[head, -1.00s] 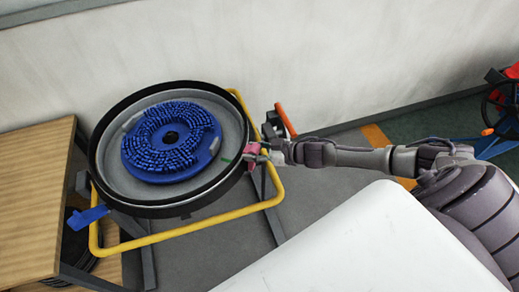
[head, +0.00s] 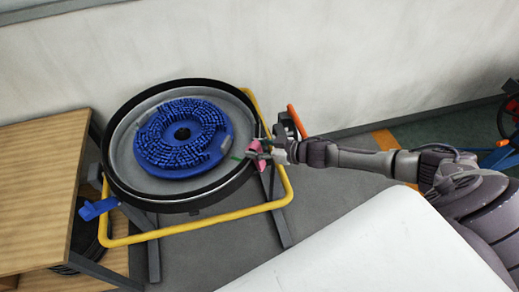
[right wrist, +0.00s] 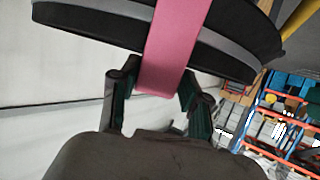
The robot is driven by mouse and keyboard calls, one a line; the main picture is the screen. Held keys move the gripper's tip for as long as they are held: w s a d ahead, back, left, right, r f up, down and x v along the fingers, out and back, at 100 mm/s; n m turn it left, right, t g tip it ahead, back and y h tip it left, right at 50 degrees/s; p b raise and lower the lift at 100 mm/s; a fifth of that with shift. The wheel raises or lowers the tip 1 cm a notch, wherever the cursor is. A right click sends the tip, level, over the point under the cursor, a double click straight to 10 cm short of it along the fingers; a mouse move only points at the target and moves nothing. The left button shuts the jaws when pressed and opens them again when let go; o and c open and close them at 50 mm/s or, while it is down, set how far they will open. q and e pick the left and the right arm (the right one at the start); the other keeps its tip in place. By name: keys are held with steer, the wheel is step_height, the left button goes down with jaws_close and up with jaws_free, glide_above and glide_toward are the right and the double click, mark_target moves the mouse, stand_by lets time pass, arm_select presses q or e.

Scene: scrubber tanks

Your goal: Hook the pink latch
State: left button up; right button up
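The pink latch (head: 259,162) is at the right side of the round black-rimmed tank (head: 122,187) in the head view. In the right wrist view the pink latch (right wrist: 172,50) is a broad strap running down across the dark rim and grey band, its lower end between my fingers. My right gripper (head: 263,151) is at the latch beside the rim. In the right wrist view my right gripper (right wrist: 158,82) has its fingers apart, one on each side of the latch; firm contact is not clear. Whether the latch is hooked cannot be seen. My left gripper is not in view.
A blue brush disc (head: 160,155) lies inside the tank. A blue latch (head: 98,208) sticks out at the tank's left. A yellow tube frame (head: 200,229) surrounds the tank. A wooden shelf (head: 35,190) stands at left, a wall (head: 350,60) behind. An orange bar (head: 297,121) stands behind my gripper.

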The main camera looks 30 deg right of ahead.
steer(key=shift+o, duration=1.2)
steer(key=shift+s+a, duration=0.1)
steer(key=shift+a, duration=0.05)
steer(key=shift+f, duration=0.1)
steer(key=shift+s+d+f, duration=0.1)
steer(key=shift+s+d, duration=0.05)
steer(key=shift+d, duration=0.1)
steer(key=shift+s+d, duration=0.25)
steer(key=shift+d, duration=0.05)
steer(key=v, duration=1.1)
steer(key=shift+a+r, duration=0.3)
steer(key=shift+f, duration=0.1)
